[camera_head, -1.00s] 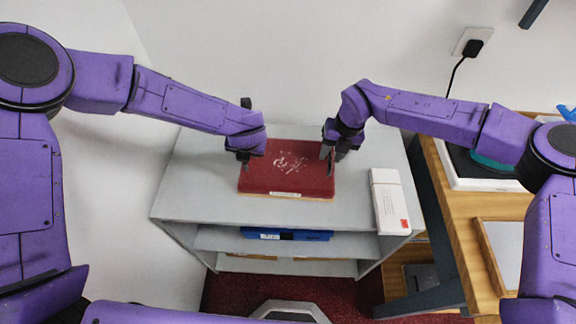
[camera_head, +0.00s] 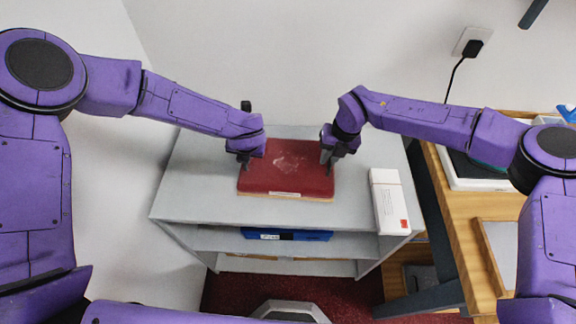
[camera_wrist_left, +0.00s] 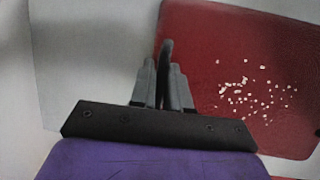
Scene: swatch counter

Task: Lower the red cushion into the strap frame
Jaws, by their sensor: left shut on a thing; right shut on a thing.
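The red cushion (camera_head: 286,178) is a flat square slab with pale flecks on top and a white label on its front edge. It is level, on or just above the grey shelf unit's top; I cannot tell which. A tan edge (camera_head: 290,198) shows under its front; I cannot tell if this is the strap frame. My left gripper (camera_head: 245,162) is shut at the cushion's left edge. In the left wrist view a dark curved piece (camera_wrist_left: 166,68) stands between its fingers beside the cushion (camera_wrist_left: 245,50). My right gripper (camera_head: 328,160) is shut at the right edge.
A white box (camera_head: 386,200) lies on the right of the shelf unit's top (camera_head: 200,195). A blue item (camera_head: 287,234) sits on the shelf below. A wooden table (camera_head: 452,215) stands close on the right. The top left of the cushion is bare.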

